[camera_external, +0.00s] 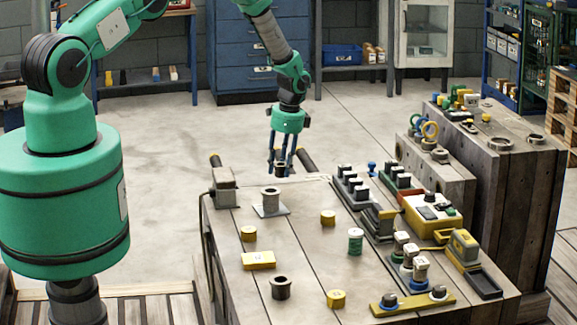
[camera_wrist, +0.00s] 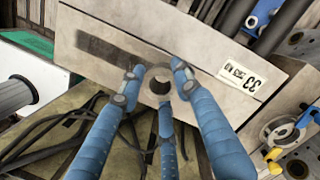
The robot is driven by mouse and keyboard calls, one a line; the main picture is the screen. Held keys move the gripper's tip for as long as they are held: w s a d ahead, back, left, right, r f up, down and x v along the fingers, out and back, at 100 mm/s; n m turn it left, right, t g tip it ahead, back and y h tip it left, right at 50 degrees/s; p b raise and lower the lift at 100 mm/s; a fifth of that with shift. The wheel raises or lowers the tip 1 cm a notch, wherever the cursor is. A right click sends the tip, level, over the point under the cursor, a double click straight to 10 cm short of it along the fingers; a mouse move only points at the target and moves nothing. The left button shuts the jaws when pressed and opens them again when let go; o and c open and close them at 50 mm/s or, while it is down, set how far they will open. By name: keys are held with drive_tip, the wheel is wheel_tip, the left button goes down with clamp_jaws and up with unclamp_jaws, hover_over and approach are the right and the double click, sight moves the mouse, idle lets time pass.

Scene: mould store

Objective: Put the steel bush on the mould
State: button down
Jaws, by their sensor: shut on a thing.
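My gripper (camera_external: 282,160) has blue fingers pointing down, shut on a small grey-dark bush (camera_external: 281,170) with a hole in its top, above the far edge of the bench top. In the wrist view, my gripper (camera_wrist: 158,75) holds the bush (camera_wrist: 160,81) between its fingertips. Behind it there is a pale slab (camera_wrist: 205,52) with a dark patch and a label reading 33; it looks like the mould. I cannot tell whether the bush touches it. A grey bush (camera_external: 270,196) stands on a small plate, and a dark bush (camera_external: 281,289) stands nearer the front.
The bench top (camera_external: 310,260) also carries yellow pieces (camera_external: 258,260), a green-and-white cylinder (camera_external: 355,240) and a grey box (camera_external: 223,188) with a cable. Crowded black switch rows (camera_external: 353,185) and a yellow control box (camera_external: 432,215) fill the right side. Taller blocks (camera_external: 500,170) stand beyond.

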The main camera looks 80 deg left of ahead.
sight(281, 175)
drive_tip(key=shift+f, duration=1.65)
drive_tip(key=shift+f+b, duration=0.15)
drive_tip(key=shift+b, duration=0.15)
drive_tip(key=c, duration=1.3)
unclamp_jaws()
drive_tip(key=shift+o, duration=0.2)
drive_tip(key=r, duration=0.4)
drive_tip(key=w+r, duration=0.1)
drive_tip(key=r, duration=0.3)
drive_tip(key=r+p, duration=0.1)
drive_tip(key=r, duration=0.3)
drive_tip(key=shift+w+d, duration=0.3)
drive_tip(key=shift+d, duration=0.05)
drive_tip(key=shift+r, duration=0.1)
